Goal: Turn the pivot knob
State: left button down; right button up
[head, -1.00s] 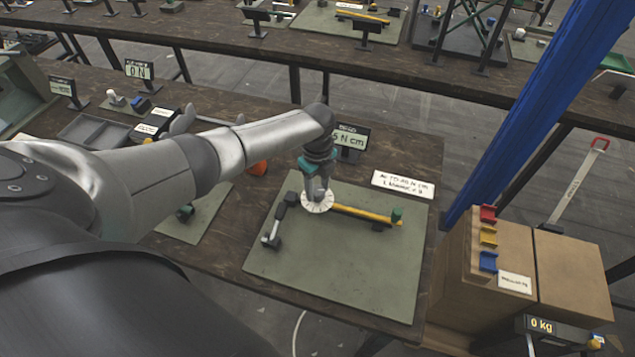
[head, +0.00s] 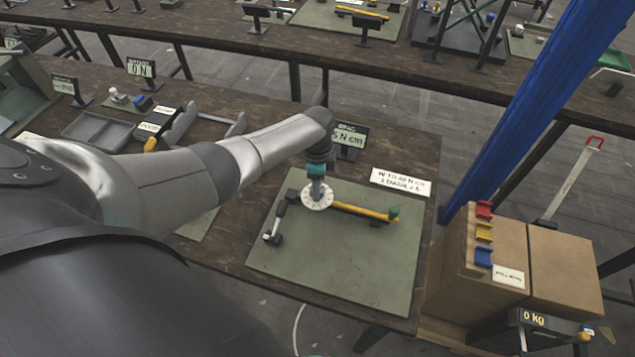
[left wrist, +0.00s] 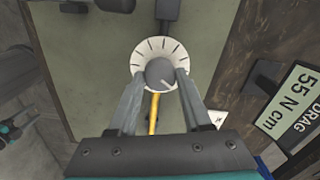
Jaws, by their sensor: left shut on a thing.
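The pivot knob is a grey round knob (left wrist: 160,72) at the centre of a white dial (left wrist: 147,50) with dark tick marks. The dial also shows in the head view (head: 317,196), on a green board (head: 330,262). My left gripper (head: 318,188) points down over the dial. In the left wrist view its two fingers (left wrist: 161,80) are shut on the knob, one on each side. A yellow bar (head: 362,211) runs from under the dial to the right, with a green knob (head: 394,213) at its end. My right gripper is not in view.
A drag display (left wrist: 293,107) reading 55 N cm stands beside the board. A cardboard box (head: 562,272) with coloured clips and a blue post (head: 515,110) stand to the right. The board's front is clear.

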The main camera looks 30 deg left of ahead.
pick_arm(q)
jog(key=shift+a+n, duration=0.15)
jog(key=shift+n, duration=0.15)
jog(key=shift+c, duration=1.7)
grip_release()
notch_tip(320, 180, up, 15)
jog(key=p, duration=0.2)
jog(key=shift+r, duration=0.15)
jog(key=shift+s, duration=0.1)
